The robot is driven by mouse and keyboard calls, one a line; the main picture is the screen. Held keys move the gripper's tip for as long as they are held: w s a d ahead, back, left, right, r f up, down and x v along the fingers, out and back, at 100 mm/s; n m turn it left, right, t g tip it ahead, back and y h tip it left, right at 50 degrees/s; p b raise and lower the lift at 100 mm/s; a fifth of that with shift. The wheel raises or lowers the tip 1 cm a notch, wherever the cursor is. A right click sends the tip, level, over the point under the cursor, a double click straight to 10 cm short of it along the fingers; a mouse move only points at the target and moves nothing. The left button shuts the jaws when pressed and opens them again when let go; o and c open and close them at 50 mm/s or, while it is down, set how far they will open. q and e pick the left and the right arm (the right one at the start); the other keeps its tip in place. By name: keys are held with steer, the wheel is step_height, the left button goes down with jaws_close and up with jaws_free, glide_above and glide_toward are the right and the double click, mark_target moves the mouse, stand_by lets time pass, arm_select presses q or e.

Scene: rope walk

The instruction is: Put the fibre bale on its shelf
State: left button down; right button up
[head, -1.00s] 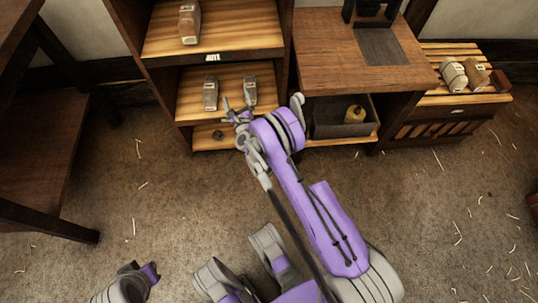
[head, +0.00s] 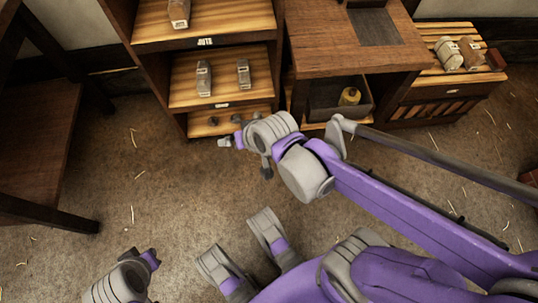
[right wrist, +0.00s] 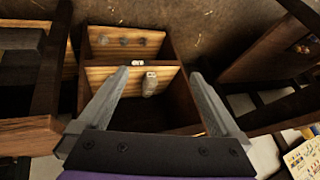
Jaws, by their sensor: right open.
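A wooden shelf unit (head: 188,99) stands at the back left. Its middle board holds two small greyish bales, one left (head: 204,78) and one right (head: 243,73); a bale (right wrist: 149,85) also shows between my fingers in the right wrist view. A brownish bale (head: 179,13) lies on the board above, over a "JUTE" label. I cannot tell which is the task's bale. My right gripper (head: 224,142) is just in front of the bottom board; in the right wrist view its fingers (right wrist: 160,95) are wide apart and empty.
Small dark knobs (head: 226,119) sit on the bottom board. A wooden workbench (head: 345,50) with a grey bin (head: 325,112) stands right of the unit. A slatted bench (head: 432,75) beyond holds a pale bale (head: 447,51) and a brown one (head: 471,54). Open straw-strewn floor lies in front.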

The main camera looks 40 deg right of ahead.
steer(key=s+d+f+n+g+h, duration=0.1)
steer(key=s+n, duration=0.3)
steer(key=s, duration=0.6)
steer(key=shift+s+d+f+g, duration=0.35)
steer(key=shift+f+g, duration=0.25)
steer(key=shift+g, duration=0.1)
arm_select(q)
step_height(320, 180, up, 29)
steer(key=t+p, duration=0.1)
steer(key=p, duration=2.5)
steer(key=shift+f, duration=0.2)
arm_select(e)
step_height(320, 180, up, 29)
steer(key=t, duration=0.1)
steer(key=shift+f, duration=0.15)
arm_select(q)
steer(key=shift+w, duration=0.15)
arm_select(e)
steer(key=shift+w, duration=0.15)
